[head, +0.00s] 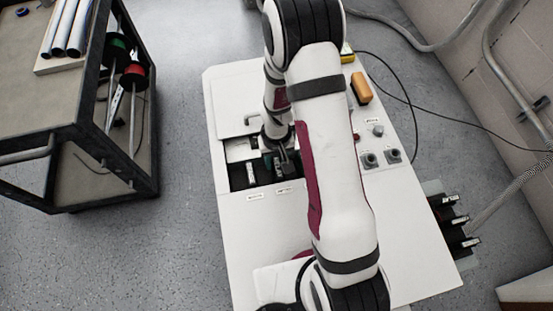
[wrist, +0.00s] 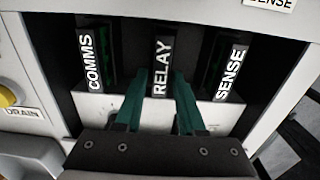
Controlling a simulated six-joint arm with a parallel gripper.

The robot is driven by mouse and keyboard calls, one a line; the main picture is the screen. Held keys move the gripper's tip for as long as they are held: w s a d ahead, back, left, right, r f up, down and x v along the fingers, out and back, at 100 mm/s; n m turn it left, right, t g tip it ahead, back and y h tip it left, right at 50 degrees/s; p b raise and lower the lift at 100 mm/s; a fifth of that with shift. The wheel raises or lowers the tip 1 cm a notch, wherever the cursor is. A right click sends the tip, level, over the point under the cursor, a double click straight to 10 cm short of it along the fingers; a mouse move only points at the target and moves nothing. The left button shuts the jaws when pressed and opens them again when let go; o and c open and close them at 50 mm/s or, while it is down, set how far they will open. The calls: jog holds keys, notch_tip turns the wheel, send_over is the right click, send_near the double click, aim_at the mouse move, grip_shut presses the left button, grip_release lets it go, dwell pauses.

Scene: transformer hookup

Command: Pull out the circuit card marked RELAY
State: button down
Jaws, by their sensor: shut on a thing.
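The RELAY card (wrist: 162,66) is the middle of three cards in a dark bay, its white-on-black label facing the wrist camera. My gripper (wrist: 161,84) has its green fingers on either side of this card, shut on it. The COMMS card (wrist: 95,62) stands to its left and the SENSE card (wrist: 231,72) to its right, both apart from the fingers. In the head view my gripper (head: 281,162) reaches down into the bay on the white cabinet. My arm hides part of the bay there, and the RELAY label cannot be read.
A yellow button (wrist: 8,95) marked DRAIN sits left of the bay in the wrist view. The white cabinet (head: 245,245) has knobs and an orange block (head: 361,88) on its right. A dark cart (head: 60,120) stands at left, with clear floor between.

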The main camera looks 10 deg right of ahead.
jog(key=c, duration=0.7)
grip_release()
jog(key=shift+r, duration=0.15)
notch_tip(320, 180, up, 15)
jog(key=s+a+r+m+y, duration=0.1)
jog(key=s+r+m, duration=0.1)
jog(key=s+r, duration=0.35)
jog(key=s+r+m, duration=0.2)
jog(key=s, duration=0.6)
jog(key=s+a+r+m+y, duration=0.1)
jog(key=s+r, duration=0.2)
jog(key=s, duration=0.3)
jog(key=n+h, duration=0.2)
jog(key=n, duration=0.3)
send_over(276, 161)
jog(key=s, duration=0.4)
notch_tip(276, 161, down, 9)
jog(key=f, duration=1)
jog(key=w+f, duration=0.1)
jog(key=f, duration=0.4)
jog(key=shift+f, duration=0.4)
